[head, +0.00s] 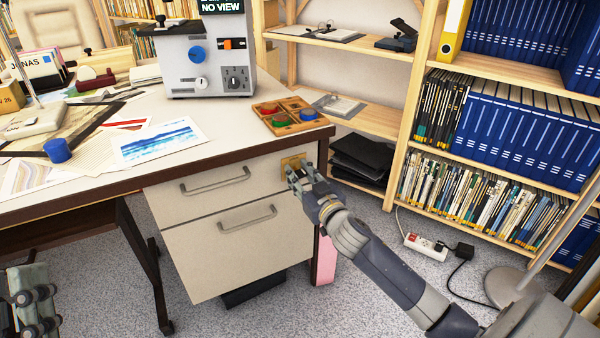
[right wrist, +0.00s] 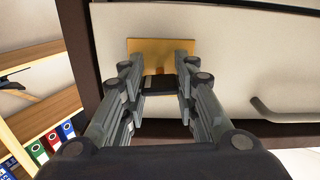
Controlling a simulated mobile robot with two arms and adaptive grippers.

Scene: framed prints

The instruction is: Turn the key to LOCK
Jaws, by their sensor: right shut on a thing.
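The top drawer front (head: 215,192) of the desk pedestal carries a square brass lock plate (head: 291,161) at its right end. In the right wrist view the brass plate (right wrist: 160,46) lies just beyond my fingertips. My right gripper (head: 297,176) reaches in from the lower right to this plate. In the right wrist view my right gripper (right wrist: 158,82) is shut on a small dark key head (right wrist: 160,84) in front of the plate. The LOCK marking and the key's exact angle are not readable. My left gripper (head: 34,300) shows only partly at the lower left edge.
The drawers have bar handles (head: 215,181) and look closed. The desk top holds a grey device (head: 210,50), a wooden tray (head: 290,116) with coloured pieces, and prints (head: 158,141). Shelves (head: 497,175) stand right. A power strip (head: 425,246) and lamp base (head: 508,288) are on the floor.

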